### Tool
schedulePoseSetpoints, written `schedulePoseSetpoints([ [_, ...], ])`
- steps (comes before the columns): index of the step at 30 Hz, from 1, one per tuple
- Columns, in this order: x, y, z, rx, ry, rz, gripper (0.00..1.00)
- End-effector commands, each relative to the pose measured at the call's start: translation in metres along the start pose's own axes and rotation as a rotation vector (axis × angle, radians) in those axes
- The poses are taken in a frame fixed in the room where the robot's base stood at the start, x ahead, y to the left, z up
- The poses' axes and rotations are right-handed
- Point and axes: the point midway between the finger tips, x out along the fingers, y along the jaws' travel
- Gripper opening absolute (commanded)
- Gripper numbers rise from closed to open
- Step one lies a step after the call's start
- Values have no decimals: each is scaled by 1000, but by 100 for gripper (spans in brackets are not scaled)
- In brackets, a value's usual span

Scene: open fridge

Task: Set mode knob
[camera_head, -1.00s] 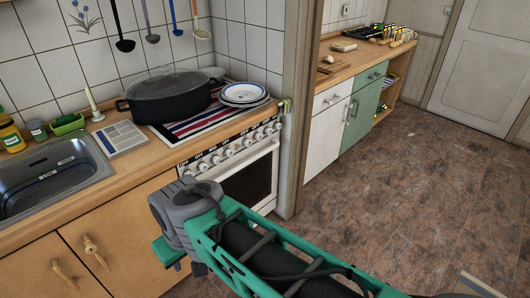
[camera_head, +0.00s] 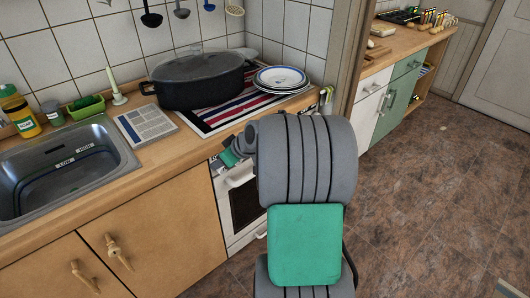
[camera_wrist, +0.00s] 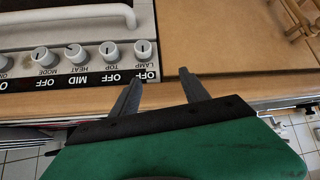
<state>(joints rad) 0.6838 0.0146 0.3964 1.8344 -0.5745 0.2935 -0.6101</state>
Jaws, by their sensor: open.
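The mode knob (camera_wrist: 42,57) is a round light knob in the row on the oven panel, upside down in the wrist view, with MODE lettered by it. The heat knob (camera_wrist: 75,52), top knob (camera_wrist: 108,50) and lamp knob (camera_wrist: 143,48) follow to its right. My gripper (camera_wrist: 158,75) is open and empty. Its two dark fingers point at the panel's end beyond the lamp knob, well to the right of the mode knob in that view. In the head view my arm hides the knob row and most of the gripper; the white oven (camera_head: 246,205) shows below.
A white oven handle (camera_wrist: 70,17) runs beside the knobs. Wooden cabinet fronts (camera_head: 160,235) adjoin the oven. A black pot (camera_head: 200,80), a striped cloth (camera_head: 217,116) and plates (camera_head: 281,77) are on the counter above. The floor (camera_head: 430,190) at right is clear.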

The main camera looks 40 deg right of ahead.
Motion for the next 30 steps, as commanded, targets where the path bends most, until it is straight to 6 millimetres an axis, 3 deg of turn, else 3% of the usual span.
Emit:
schedulePoseSetpoints([
  [1,21,54,32,10,78,41,53],
  [3,27,112,57,-7,192,110,53],
  [6,23,170,93,-24,312,210,53],
  [9,16,199,113,-35,373,275,53],
  [13,22,207,110,-43,391,290,53],
  [22,71,221,89,-43,388,289,53],
  [30,81,225,84,-41,387,291,53],
])
